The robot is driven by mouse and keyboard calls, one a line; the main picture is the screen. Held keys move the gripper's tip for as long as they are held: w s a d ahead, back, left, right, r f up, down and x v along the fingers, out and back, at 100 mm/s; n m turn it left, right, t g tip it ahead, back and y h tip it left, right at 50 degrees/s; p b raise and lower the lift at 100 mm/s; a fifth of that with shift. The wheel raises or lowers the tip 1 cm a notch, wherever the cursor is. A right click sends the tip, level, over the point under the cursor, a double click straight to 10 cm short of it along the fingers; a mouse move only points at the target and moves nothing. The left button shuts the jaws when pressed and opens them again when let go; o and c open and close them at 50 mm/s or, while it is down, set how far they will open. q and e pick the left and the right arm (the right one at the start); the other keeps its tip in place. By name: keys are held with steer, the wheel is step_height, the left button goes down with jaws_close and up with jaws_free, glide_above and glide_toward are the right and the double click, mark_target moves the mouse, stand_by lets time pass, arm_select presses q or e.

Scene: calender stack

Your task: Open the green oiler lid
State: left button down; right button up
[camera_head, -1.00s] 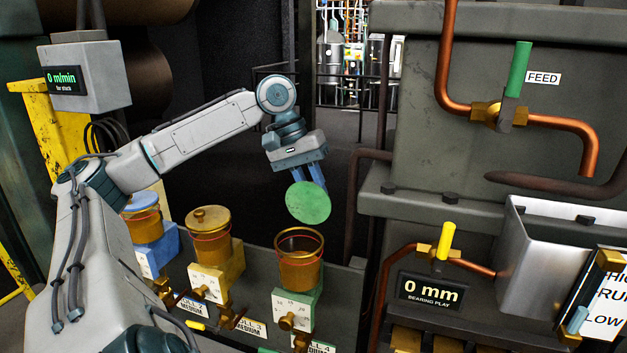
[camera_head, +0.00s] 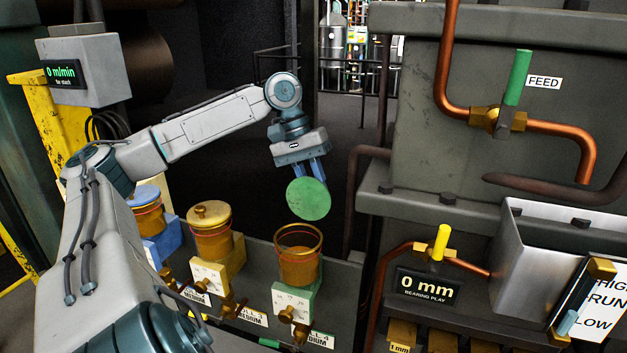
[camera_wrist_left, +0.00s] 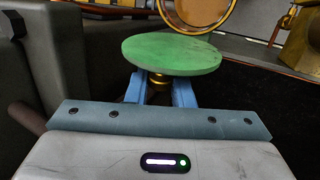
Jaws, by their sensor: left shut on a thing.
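The green lid (camera_head: 309,199) is a round disc off its oiler, held in the air. My left gripper (camera_head: 310,172) is shut on it, and the lid hangs tilted just above and behind the oiler's rim. In the left wrist view the lid (camera_wrist_left: 172,54) lies across the blue fingers (camera_wrist_left: 160,92), which close on a brass knob (camera_wrist_left: 159,80) under it. The green oiler (camera_head: 298,262) is an amber cup with a brass rim on a green block, its top open. Its rim also shows in the left wrist view (camera_wrist_left: 232,14). My right gripper is not in view.
A yellow oiler (camera_head: 211,230) with a brass-coloured lid and a blue oiler (camera_head: 147,210) with a blue lid stand left of the green one. A grey machine housing (camera_head: 440,130) with copper pipes and a steel tank (camera_head: 535,250) stand at the right. Dark open space lies behind the lid.

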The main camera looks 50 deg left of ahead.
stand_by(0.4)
arm_select(q)
steer(key=c, duration=1.3)
jaws_free()
steer(key=shift+c, duration=0.2)
steer(key=p+v, duration=0.4)
steer(key=v, duration=0.6)
steer(key=shift+a+r+p, duration=0.2)
steer(key=shift+r+p, duration=0.1)
steer(key=shift+p, duration=0.1)
steer(key=shift+f, duration=0.1)
